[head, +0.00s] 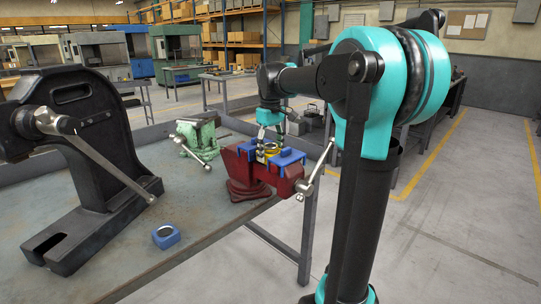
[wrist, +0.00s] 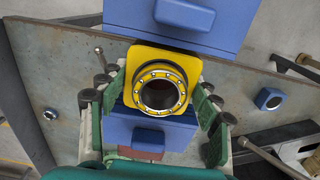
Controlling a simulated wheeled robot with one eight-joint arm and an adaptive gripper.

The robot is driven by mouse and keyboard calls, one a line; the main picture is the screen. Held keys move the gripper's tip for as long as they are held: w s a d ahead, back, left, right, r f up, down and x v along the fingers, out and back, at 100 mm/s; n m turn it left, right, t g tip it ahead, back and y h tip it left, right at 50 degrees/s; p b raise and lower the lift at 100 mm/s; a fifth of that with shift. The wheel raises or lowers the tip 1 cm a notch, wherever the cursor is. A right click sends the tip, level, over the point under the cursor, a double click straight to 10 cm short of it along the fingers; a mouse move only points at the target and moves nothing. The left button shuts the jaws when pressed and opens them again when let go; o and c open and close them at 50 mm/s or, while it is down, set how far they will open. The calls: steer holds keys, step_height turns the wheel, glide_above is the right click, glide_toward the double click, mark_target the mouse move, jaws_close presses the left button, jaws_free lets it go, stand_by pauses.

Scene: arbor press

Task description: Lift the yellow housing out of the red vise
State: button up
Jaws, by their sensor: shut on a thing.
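The red vise (head: 262,184) stands at the bench's right edge, with blue blocks (head: 287,158) on its jaws. The yellow housing (head: 269,152) sits between these blocks, small and partly hidden by my gripper (head: 267,145). In the wrist view the yellow housing (wrist: 141,57) is a rounded square plate with a bolted round ring and a dark bore. The fingers of my gripper (wrist: 160,95) are closed on its left and right sides. Blue blocks (wrist: 205,37) lie above and below it. I cannot tell whether it is clear of the jaws.
A black arbor press (head: 105,135) with a long lever fills the bench's left. A small blue block with a round insert (head: 166,237) lies on the front of the bench (head: 205,222). A green vise (head: 198,136) stands behind the red one. The vise's handle (head: 318,169) sticks out right.

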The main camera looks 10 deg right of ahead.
step_height(320, 180, up, 6)
stand_by(1.0)
steer(key=shift+r, duration=0.15)
